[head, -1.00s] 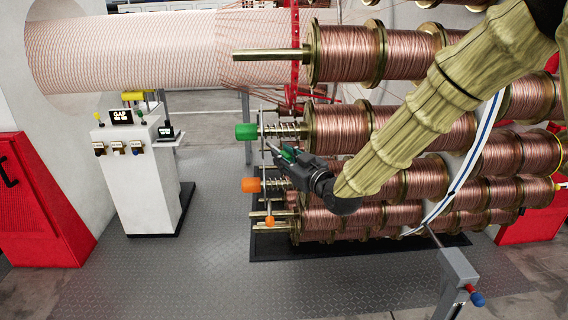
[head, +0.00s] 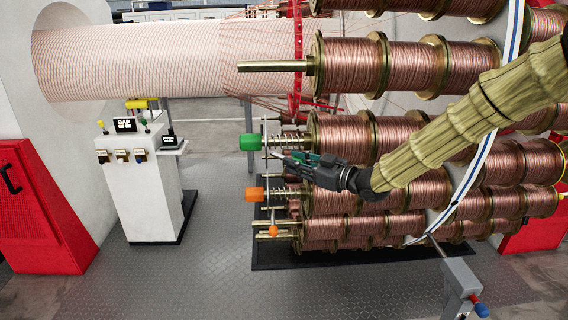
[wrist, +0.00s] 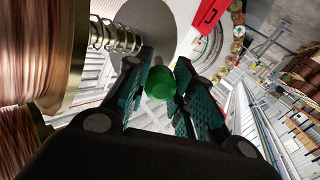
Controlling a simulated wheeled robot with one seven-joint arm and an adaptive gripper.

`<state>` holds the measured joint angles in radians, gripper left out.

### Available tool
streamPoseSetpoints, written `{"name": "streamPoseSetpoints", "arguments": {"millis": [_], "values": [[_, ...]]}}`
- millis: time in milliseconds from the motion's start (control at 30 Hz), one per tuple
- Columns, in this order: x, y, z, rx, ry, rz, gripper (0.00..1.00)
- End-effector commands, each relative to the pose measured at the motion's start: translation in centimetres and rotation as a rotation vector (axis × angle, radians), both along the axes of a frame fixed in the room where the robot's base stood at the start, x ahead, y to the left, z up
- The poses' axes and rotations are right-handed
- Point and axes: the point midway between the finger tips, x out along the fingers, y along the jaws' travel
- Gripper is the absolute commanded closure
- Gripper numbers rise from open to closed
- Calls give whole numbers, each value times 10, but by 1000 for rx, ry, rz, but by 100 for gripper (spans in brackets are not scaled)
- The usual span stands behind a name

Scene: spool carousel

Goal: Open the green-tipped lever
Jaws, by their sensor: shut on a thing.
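The green tip (wrist: 160,82) of the lever is a round green knob. In the wrist view it sits between the two fingers of my gripper (wrist: 163,85). My gripper is shut on it. In the head view my gripper (head: 284,156) reaches in from the right, beside the end of a copper spool spindle. A larger green block (head: 250,142) caps the spindle just above and left of my gripper.
Below, another spindle has an orange block (head: 255,194), and an orange-tipped lever (head: 273,231) hangs lower. Copper spools (head: 345,139) crowd the right side. A white control stand (head: 142,185) stands left. The grey floor (head: 220,235) between is clear.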

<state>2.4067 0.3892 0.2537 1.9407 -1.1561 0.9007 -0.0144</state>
Motion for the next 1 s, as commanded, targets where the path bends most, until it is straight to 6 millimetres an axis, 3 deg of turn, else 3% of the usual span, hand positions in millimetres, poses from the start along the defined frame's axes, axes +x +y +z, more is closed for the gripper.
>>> {"name": "streamPoseSetpoints", "arguments": {"millis": [433, 467, 567, 1000], "values": [[0, -3, 0, 0, 0, 2, 100], [0, -3, 0, 0, 0, 2, 72], [1, -3, 0, 0, 0, 2, 54], [-3, -7, 1, 1, 0, 1, 52]]}}
